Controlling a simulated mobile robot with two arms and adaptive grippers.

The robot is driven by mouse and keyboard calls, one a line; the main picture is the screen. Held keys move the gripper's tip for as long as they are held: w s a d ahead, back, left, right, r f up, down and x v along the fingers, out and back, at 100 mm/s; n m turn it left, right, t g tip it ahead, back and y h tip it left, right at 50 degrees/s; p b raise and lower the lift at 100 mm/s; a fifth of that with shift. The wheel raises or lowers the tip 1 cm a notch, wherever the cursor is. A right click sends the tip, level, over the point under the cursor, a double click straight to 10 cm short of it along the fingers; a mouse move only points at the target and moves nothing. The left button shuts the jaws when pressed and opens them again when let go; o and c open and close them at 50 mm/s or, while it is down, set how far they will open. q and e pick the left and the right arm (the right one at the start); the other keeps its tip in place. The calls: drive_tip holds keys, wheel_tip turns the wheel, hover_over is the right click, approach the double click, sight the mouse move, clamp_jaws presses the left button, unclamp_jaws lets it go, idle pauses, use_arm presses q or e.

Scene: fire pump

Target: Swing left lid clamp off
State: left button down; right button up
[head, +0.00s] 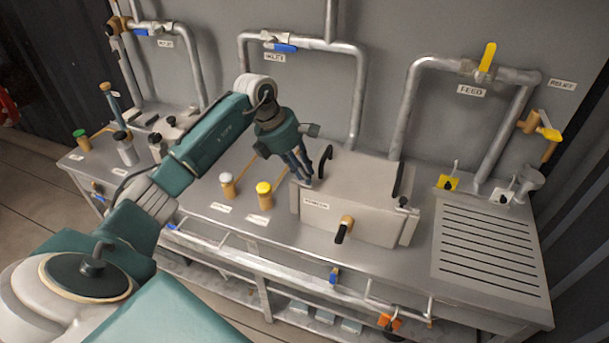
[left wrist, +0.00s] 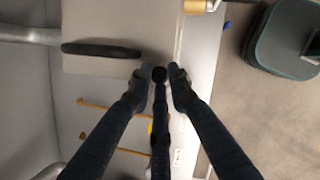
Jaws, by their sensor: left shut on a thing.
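The grey metal box with its lid (head: 360,185) stands on the bench. My left gripper (head: 304,178) reaches down at the lid's left edge. Its fingers are closed around the left lid clamp, which they mostly hide in the head view. In the left wrist view the clamp's round black knob (left wrist: 159,74) shows between the two fingertips. A black lid handle (head: 325,161) stands just right of the gripper; it also shows in the left wrist view (left wrist: 100,49). The right lid clamp's dark knob (head: 403,201) is at the lid's right edge. My right gripper is not in view.
A white-topped post (head: 227,185) and a yellow-topped post (head: 264,195) stand left of the box. A black-gripped handle (head: 344,229) juts from the box front. Grey pipes (head: 357,95) rise behind it. A slotted drainboard (head: 490,255) lies to the right.

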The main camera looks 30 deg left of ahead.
use_arm(q)
drive_tip(key=m+b, duration=0.2)
drive_tip(key=shift+s+a+m+h, duration=0.2)
drive_tip(key=shift+s+m+h, duration=0.05)
drive_tip(key=shift+m+h, duration=0.15)
drive_tip(key=a+m+g+b, duration=0.1)
drive_tip(key=m, duration=0.3)
drive_tip(key=s+m+g+b, duration=0.1)
drive_tip(key=m+g, duration=0.1)
drive_tip(key=m, duration=0.2)
drive_tip(key=s+a+m+g+b, duration=0.1)
drive_tip(key=m+g, duration=0.1)
drive_tip(key=m, duration=0.3)
drive_tip(key=shift+a+r+b, duration=0.15)
drive_tip(key=shift+a+b, duration=0.15)
drive_tip(key=shift+b, duration=0.1)
drive_tip(key=shift+g, duration=0.3)
drive_tip(key=c, duration=1.6)
unclamp_jaws()
drive_tip(key=shift+s, duration=0.1)
wheel_tip(320, 180, up, 10)
drive_tip(key=shift+f, duration=0.1)
